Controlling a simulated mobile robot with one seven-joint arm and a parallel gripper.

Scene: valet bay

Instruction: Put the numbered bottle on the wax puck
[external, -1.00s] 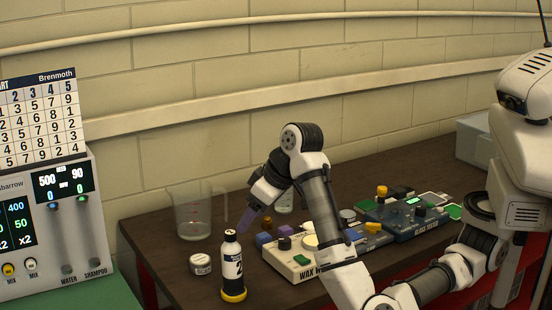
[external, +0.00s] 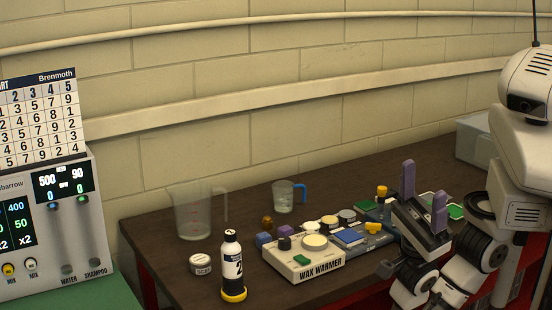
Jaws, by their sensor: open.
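The numbered bottle (external: 232,268) stands upright near the front edge of the dark table, left of the wax warmer. It is white with a black cap and a dark label with a partly visible number. A yellow disc or band (external: 233,295) is at its foot; I cannot tell whether this is part of the bottle or a puck under it. A cream round disc (external: 314,241) lies on the wax warmer, and I cannot tell which piece is the wax puck. My gripper (external: 424,196) is open and empty at the right, its purple fingers pointing up, well away from the bottle.
The wax warmer (external: 303,263) has blocks and knobs around it. A round tin (external: 201,264) sits left of the bottle. A clear jug (external: 194,212) and a blue-handled cup (external: 284,196) stand behind. The control panel (external: 45,225) is at far left.

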